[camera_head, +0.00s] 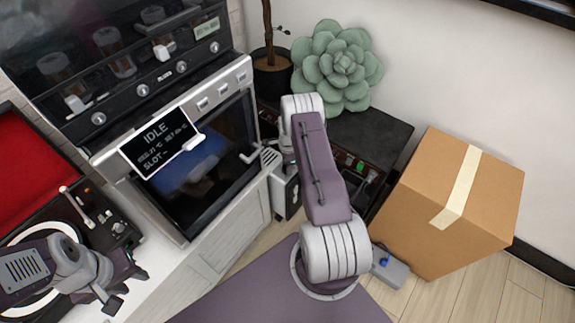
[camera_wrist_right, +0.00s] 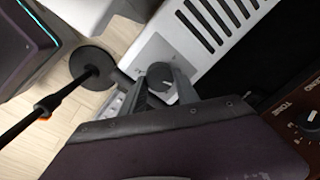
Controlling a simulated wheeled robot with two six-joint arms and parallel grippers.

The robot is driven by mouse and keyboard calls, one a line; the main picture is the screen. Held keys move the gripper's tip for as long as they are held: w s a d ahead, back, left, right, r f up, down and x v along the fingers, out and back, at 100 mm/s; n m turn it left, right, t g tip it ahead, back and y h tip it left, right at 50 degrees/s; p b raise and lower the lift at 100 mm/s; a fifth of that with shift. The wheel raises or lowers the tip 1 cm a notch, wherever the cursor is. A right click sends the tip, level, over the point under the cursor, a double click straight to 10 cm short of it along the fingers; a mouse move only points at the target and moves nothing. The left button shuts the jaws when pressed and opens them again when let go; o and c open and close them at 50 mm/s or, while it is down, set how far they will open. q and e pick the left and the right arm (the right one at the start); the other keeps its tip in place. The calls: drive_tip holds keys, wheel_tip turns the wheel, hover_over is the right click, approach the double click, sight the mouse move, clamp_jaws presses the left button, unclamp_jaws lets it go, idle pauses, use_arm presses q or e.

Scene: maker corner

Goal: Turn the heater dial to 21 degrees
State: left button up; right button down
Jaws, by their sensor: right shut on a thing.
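The heater (camera_head: 284,193) is a small pale box with a slotted top, standing on the floor right of the white cabinet and partly hidden by my right arm in the head view. In the right wrist view, the heater's slotted panel (camera_wrist_right: 211,22) shows beside a round grey dial (camera_wrist_right: 160,74) with a white pointer mark. The scale markings are too small to read. My right gripper (camera_wrist_right: 163,88) has its fingers on either side of the dial, shut on it. My left gripper (camera_head: 112,298) is over the turntable at the lower left, apart from the heater; its jaw opening is unclear.
A brown panel with a TONE knob (camera_wrist_right: 309,117) lies close to the right gripper. A black stand (camera_wrist_right: 92,72) is on the floor to its left. A cardboard box (camera_head: 425,215), an oven-like machine (camera_head: 200,165) and a plant (camera_head: 338,68) surround the heater.

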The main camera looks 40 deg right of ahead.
drive_tip(key=m, duration=0.3)
drive_tip(key=shift+m, duration=0.3)
drive_tip(key=m, duration=0.3)
drive_tip(key=shift+a+m, duration=0.1)
drive_tip(key=shift+m, duration=0.2)
drive_tip(key=m, duration=0.4)
drive_tip(key=shift+h+b, duration=0.3)
drive_tip(key=shift+b, duration=0.1)
drive_tip(key=shift+a+m+g+b, duration=0.1)
drive_tip(key=shift+m+g+b, duration=0.2)
drive_tip(key=shift+m, duration=1.8)
drive_tip(key=c, duration=0.9)
unclamp_jaws()
drive_tip(key=shift+r, duration=0.1)
